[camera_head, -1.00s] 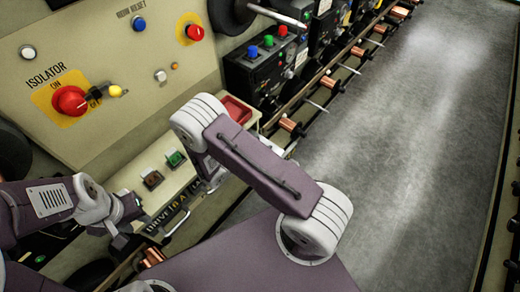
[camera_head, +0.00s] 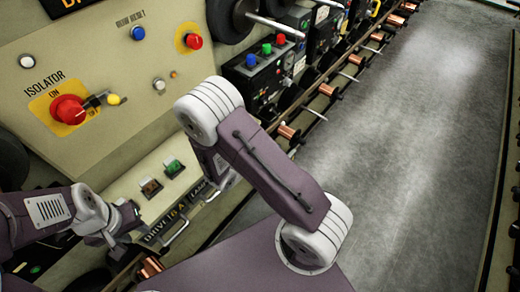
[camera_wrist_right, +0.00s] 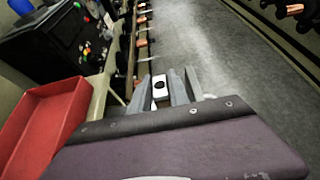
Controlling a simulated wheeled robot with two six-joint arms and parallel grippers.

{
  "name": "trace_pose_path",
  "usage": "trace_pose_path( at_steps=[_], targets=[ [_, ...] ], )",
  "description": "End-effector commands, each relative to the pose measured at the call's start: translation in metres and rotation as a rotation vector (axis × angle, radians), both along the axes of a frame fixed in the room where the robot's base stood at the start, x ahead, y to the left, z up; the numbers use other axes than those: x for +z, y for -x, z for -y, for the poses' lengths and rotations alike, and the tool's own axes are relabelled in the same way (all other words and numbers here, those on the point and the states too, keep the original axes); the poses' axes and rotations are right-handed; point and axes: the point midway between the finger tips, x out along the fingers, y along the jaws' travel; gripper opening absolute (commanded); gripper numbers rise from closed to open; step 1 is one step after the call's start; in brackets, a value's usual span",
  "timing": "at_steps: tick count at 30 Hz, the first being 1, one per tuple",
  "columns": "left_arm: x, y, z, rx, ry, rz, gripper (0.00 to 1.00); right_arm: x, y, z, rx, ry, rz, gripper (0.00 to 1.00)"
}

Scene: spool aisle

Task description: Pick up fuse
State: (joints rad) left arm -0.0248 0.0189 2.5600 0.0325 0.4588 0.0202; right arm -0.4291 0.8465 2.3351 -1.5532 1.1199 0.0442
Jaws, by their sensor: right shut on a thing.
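The fuse (camera_wrist_right: 160,88) shows in the right wrist view as a small white piece with a dark round spot. My right gripper (camera_wrist_right: 171,86) is shut on it, one grey finger on each side. In the head view my right arm hides this gripper and the fuse. My left gripper (camera_head: 128,217) is at the lower left of the head view, in front of the cream panel's lower ledge. Its fingers are too small and dark to tell whether they are open.
A red tray (camera_wrist_right: 42,125) lies left of my right gripper in the wrist view. The panel carries a red isolator knob (camera_head: 68,109) and several buttons. A row of copper spools (camera_head: 289,132) runs along the machine. The grey aisle floor (camera_head: 410,140) is clear.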

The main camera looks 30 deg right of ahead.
Motion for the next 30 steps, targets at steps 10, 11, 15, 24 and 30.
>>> trace_pose_path(
  at_steps=[10,11,15,24,30],
  targets=[
    [0.031,0.0,0.0,0.0,0.0,0.0,0.36,0.044,0.042,0.036,0.001,0.009,-0.006,0.0],
    [0.037,0.0,0.0,0.0,0.0,0.0,0.36,0.046,0.043,0.037,0.0,0.009,-0.004,0.0],
    [0.062,0.0,0.0,0.0,0.0,0.0,0.36,0.049,0.048,0.042,-0.001,0.01,-0.005,0.0],
    [0.082,0.0,0.0,0.0,0.0,0.0,0.36,0.045,0.056,0.046,0.0,0.0,-0.001,0.0],
    [0.081,0.0,0.0,0.0,0.0,0.0,0.36,0.043,0.056,0.046,0.001,0.0,0.0,0.0]
  ],
)
